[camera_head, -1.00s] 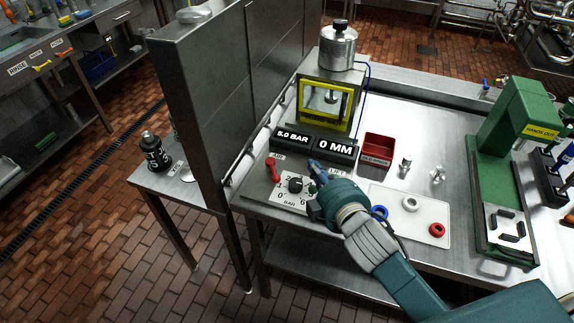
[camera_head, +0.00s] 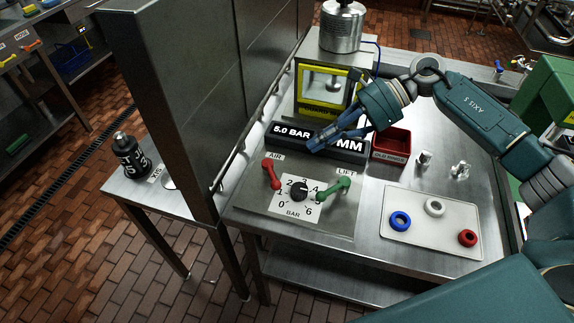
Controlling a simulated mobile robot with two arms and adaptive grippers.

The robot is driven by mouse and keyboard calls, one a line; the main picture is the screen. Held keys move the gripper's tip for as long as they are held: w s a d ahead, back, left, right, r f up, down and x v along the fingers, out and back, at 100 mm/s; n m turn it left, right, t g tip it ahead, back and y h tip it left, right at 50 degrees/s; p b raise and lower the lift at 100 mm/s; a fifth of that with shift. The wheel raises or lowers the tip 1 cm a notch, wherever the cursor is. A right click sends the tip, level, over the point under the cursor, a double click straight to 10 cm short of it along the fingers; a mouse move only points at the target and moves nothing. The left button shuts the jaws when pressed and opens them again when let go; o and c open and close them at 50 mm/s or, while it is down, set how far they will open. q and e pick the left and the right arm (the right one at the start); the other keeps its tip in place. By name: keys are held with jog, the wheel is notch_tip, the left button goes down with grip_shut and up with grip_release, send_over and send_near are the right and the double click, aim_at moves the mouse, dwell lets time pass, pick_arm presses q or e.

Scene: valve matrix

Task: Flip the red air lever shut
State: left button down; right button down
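The red air lever (camera_head: 271,173) stands on the left of the control panel under the AIR label, tilted with its knob end up and to the left. A black dial (camera_head: 298,190) on a BAR scale is to its right, then the green lift lever (camera_head: 334,189). My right gripper (camera_head: 318,146) is above the panel in front of the display (camera_head: 290,133), to the right of the red lever and apart from it. Its blue fingers point left and cover part of the display; whether they are open or shut is unclear. My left gripper is not in view.
A yellow-framed press (camera_head: 325,88) stands behind the display. A red bin (camera_head: 390,150) is to the right. A white tray (camera_head: 425,238) holds blue, white and red rings. A tall steel partition (camera_head: 185,90) borders the panel on the left.

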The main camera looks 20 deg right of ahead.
jog(key=shift+n+g+h, duration=0.3)
jog(key=shift+n+h, duration=0.1)
jog(key=shift+h, duration=0.2)
jog(key=d, duration=0.4)
jog(key=shift+s+d+f, duration=0.1)
jog(key=shift+s+f, duration=0.25)
jog(key=shift+s, duration=0.05)
jog(key=shift+s+d, duration=0.2)
jog(key=shift+d, duration=0.1)
jog(key=shift+a, duration=0.1)
